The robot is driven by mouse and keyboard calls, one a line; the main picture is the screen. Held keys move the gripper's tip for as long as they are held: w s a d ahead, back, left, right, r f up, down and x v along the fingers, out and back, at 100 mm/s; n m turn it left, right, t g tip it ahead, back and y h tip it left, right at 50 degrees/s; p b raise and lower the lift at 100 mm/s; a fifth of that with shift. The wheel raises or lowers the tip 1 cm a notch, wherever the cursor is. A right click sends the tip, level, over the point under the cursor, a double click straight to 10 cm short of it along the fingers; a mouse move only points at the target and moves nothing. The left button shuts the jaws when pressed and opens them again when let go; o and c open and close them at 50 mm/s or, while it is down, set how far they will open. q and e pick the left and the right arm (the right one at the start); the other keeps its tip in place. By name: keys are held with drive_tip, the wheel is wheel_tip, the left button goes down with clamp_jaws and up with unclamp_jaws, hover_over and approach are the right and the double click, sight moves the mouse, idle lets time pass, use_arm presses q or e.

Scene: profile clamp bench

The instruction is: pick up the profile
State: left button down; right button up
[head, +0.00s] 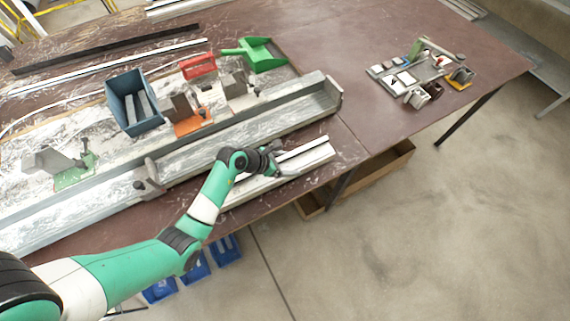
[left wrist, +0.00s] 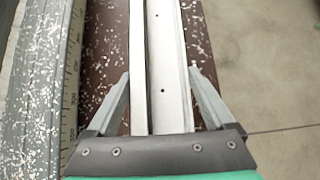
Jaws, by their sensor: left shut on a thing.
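The profile (head: 308,158) is a long pale metal bar with grooves. It lies along the front edge of the brown bench, in front of the long grey rail. My left gripper (head: 273,162) is shut on it, near its right part in the head view; the hand hides a stretch of the bar. In the left wrist view the profile (left wrist: 170,60), with small dark holes, runs lengthwise between the two fingers. Whether it is lifted off the bench I cannot tell. My right gripper is not in view.
The grey rail (head: 285,118) with a scale runs beside the profile. Behind it are a blue bin (head: 122,103), a green dustpan (head: 263,57) and several clamps. A fixture with small parts (head: 408,76) stands at the far right. Metal chips litter the bench (head: 345,80). Open floor lies in front.

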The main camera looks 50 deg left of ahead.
use_arm(q)
drive_tip(key=s+r+p, duration=0.1)
drive_tip(key=r, duration=0.1)
drive_tip(key=s+r+p, duration=0.1)
drive_tip(key=r, duration=0.2)
drive_tip(key=s+a+r+p, duration=0.1)
drive_tip(key=s+r+p, duration=0.1)
drive_tip(key=r, duration=0.1)
drive_tip(key=shift+a, duration=0.1)
drive_tip(key=s+a+r+p, duration=0.2)
drive_tip(key=s+r, duration=0.2)
drive_tip(key=s, duration=0.5)
drive_tip(key=shift+s+a, duration=0.2)
drive_tip(key=shift+s, duration=0.05)
drive_tip(key=shift+r, duration=0.1)
drive_tip(key=w+d+r+m+g+h, duration=0.1)
drive_tip(key=d+r+m, duration=0.15)
drive_tip(key=d, duration=0.45)
drive_tip(key=w+d+r+m+h, duration=0.1)
drive_tip(key=d+r, duration=0.2)
drive_tip(key=d, duration=0.3)
wheel_tip(320, 180, up, 15)
drive_tip(key=p, duration=2)
drive_tip(key=shift+s, duration=0.35)
drive_tip(key=shift+n, duration=0.25)
